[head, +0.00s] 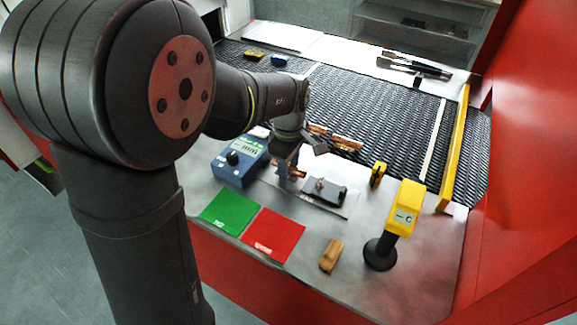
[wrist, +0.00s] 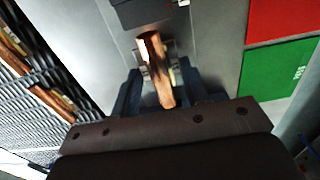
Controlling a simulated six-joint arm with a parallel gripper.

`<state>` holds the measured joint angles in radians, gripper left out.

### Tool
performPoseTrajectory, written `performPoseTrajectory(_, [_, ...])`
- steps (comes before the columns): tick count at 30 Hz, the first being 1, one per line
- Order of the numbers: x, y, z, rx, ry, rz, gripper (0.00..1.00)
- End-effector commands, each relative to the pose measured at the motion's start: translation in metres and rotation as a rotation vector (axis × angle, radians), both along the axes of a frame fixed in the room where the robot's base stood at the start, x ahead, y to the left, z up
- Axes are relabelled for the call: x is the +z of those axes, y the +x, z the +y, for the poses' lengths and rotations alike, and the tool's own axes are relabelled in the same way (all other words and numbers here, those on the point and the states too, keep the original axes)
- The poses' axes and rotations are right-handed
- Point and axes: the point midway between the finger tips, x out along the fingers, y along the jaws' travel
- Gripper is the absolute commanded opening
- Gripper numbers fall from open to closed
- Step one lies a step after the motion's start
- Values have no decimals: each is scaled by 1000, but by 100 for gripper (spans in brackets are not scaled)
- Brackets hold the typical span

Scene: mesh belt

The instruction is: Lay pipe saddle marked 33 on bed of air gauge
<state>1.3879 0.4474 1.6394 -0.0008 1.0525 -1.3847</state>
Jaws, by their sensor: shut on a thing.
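My gripper (head: 290,170) is shut on a copper-coloured pipe saddle (wrist: 163,85), which lies between its blue fingers in the wrist view. No number can be read on it. In the head view the held saddle is partly hidden by the fingers. The gripper is low over the steel table, just left of a dark grey fixture (head: 325,190) on a pale plate, which seems to be the gauge bed. In the wrist view this dark fixture (wrist: 150,14) is ahead of the saddle. A blue box with a display (head: 241,158), seemingly the gauge unit, stands left of the gripper.
Other copper pieces (head: 336,138) lie on the mesh belt (head: 375,115) behind. A green mat (head: 231,212) and a red mat (head: 273,235) lie in front. A wooden block (head: 331,256), a yellow clip (head: 377,174) and a yellow-headed stand (head: 404,207) are to the right.

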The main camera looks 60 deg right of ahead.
Motion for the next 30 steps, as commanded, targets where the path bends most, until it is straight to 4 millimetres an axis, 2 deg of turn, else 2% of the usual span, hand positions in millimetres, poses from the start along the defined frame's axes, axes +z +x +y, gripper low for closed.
performPoseTrajectory(3, [-13, 0, 0, 0, 1, 0, 13])
performPoseTrajectory(14, [-17, 0, 0, 0, 1, 0, 13])
performPoseTrajectory(15, [-16, 0, 0, 0, 0, 0, 49])
performPoseTrajectory(17, [-16, 0, 0, 0, 0, 0, 61])
performPoseTrajectory(26, [-15, 0, 0, 0, 0, 0, 63])
performPoseTrajectory(30, [-4, 0, -1, 0, -4, -1, 63])
